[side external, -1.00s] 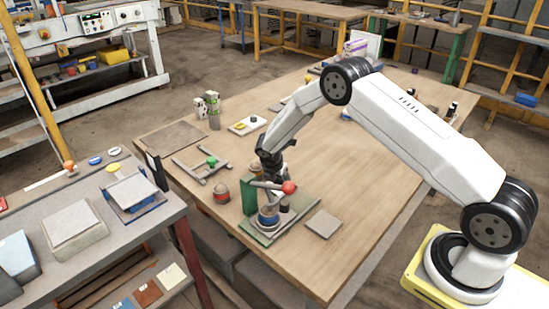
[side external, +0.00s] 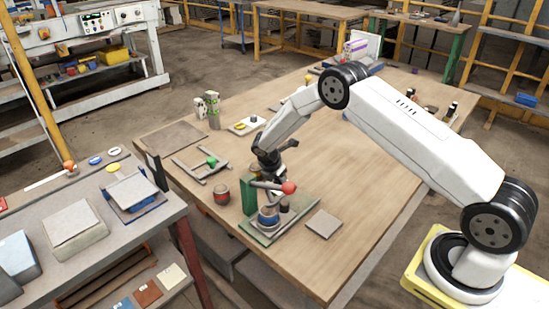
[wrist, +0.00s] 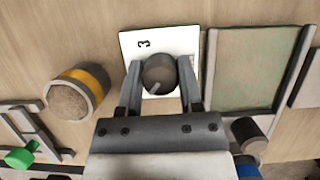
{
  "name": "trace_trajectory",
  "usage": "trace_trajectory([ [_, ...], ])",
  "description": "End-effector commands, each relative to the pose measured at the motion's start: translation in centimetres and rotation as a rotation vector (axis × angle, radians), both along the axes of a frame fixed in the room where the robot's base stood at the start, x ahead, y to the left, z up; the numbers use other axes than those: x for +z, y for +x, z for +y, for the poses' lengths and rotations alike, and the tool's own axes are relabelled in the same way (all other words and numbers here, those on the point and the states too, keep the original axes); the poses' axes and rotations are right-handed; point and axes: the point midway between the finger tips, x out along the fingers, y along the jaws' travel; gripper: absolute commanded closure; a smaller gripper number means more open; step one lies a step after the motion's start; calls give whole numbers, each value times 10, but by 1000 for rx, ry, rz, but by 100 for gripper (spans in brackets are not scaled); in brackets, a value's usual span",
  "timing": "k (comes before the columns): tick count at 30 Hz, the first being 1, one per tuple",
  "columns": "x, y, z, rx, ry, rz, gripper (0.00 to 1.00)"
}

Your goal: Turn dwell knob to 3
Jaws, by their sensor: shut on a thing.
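The dwell knob (wrist: 160,73) is a dark grey round knob on a white plate (wrist: 186,42) in the wrist view. A light pointer line on it lies toward the lower edge of the picture, slightly left. A black "3" is printed sideways on the plate, up and left of the knob. My gripper (wrist: 160,76) has one finger on each side of the knob and is shut on it. In the side external view my gripper (side external: 270,172) is low behind the green fixture, and the knob is hidden there.
A jar with an orange band (wrist: 80,90) stands left of the gripper in the wrist view. A green panel in a grey frame (wrist: 256,68) is close on the right. A red-ball lever (side external: 288,188) is just in front of my gripper in the side view.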

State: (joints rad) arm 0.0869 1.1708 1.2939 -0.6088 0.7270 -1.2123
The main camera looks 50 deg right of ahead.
Motion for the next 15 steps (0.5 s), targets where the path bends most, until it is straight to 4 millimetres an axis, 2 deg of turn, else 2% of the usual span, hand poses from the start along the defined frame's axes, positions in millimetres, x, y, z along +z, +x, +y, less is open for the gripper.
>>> trace_trajectory([
  [15, -1, 0, 0, -463, 0, 2, 100],
])
